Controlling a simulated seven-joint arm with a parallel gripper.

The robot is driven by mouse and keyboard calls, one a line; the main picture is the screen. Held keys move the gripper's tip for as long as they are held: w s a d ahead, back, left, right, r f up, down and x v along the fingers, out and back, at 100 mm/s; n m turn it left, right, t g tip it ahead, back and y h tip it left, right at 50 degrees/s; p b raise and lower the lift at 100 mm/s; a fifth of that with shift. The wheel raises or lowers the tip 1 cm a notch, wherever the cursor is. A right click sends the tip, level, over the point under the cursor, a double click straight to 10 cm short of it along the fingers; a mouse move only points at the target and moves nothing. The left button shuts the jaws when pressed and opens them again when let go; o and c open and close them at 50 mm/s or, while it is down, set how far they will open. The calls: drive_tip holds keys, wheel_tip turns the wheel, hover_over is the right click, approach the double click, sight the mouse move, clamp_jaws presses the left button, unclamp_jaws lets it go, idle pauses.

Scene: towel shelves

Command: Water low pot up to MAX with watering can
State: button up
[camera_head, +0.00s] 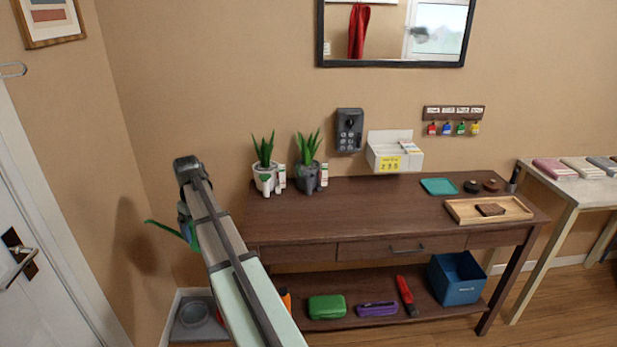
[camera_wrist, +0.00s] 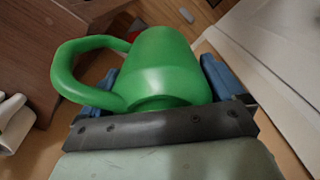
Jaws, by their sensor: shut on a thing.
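My gripper (camera_wrist: 160,88) is shut on the green watering can (camera_wrist: 165,62), with a blue finger on each side of its body; the can's loop handle points left in the wrist view. In the head view my arm hides most of the can, and its thin green spout (camera_head: 163,229) sticks out to the left, clear of the table. Two potted plants stand at the table's left end: a white pot (camera_head: 264,182) and a dark grey pot (camera_head: 308,182). Each has a small white gauge beside it. The MAX marks and water levels are too small to read.
The brown table (camera_head: 380,210) has bare top right of the pots. A white box (camera_head: 394,153) and a keypad (camera_head: 349,131) are on the wall behind. A wooden tray (camera_head: 462,214) lies at the right. The lower shelf holds a green case (camera_head: 327,307) and blue bin (camera_head: 457,280).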

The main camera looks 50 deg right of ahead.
drive_tip(key=s+d+r+n, duration=0.1)
drive_tip(key=s+d+r, duration=0.15)
drive_tip(key=d, duration=1.05)
drive_tip(key=s+d+r, duration=0.1)
drive_tip(key=s+d, duration=0.2)
drive_tip(key=d, duration=1.1)
drive_tip(key=s+d+r+n, duration=0.1)
drive_tip(key=s+d, duration=0.2)
drive_tip(key=d, duration=1)
drive_tip(key=s+d+f+m, duration=0.2)
drive_tip(key=d, duration=0.4)
drive_tip(key=s+d+f+m, duration=0.2)
drive_tip(key=s+d, duration=0.1)
drive_tip(key=d, duration=0.3)
drive_tip(key=s+d+f+m, duration=0.2)
drive_tip(key=s+d, duration=0.1)
drive_tip(key=d, duration=0.3)
drive_tip(key=shift+s, duration=0.15)
drive_tip(key=shift+g, duration=0.3)
drive_tip(key=shift+g+h, duration=0.6)
drive_tip(key=shift+h, duration=0.1)
wheel_tip(320, 180, up, 4)
drive_tip(key=shift+a+f+g+h, duration=0.1)
drive_tip(key=shift+a+g+h, duration=0.05)
drive_tip(key=shift+g+h, duration=0.7)
